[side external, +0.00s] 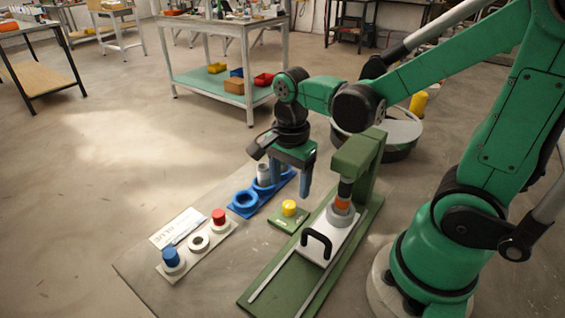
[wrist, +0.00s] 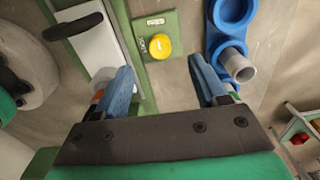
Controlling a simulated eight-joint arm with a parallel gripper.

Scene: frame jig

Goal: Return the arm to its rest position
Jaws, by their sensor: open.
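My gripper (side external: 292,180) hangs above the work, fingers pointing down. In the wrist view the blue fingers of my gripper (wrist: 160,78) are spread apart with nothing between them. A blue holder with round sockets (side external: 244,203) lies below and to the left, also in the wrist view (wrist: 233,12). A grey cylinder (side external: 264,174) stands at the holder, and its open end shows in the wrist view (wrist: 238,66). A yellow button (side external: 289,208) on a green plate lies below my gripper; it also shows in the wrist view (wrist: 160,46).
A green frame jig (side external: 372,152) with a white slide and black handle (side external: 317,243) stands right of my gripper. A pale strip (side external: 222,237) carries a red piece (side external: 218,216) and a blue piece (side external: 170,257). A label sheet (side external: 178,228) lies beside it. Bare floor spreads left.

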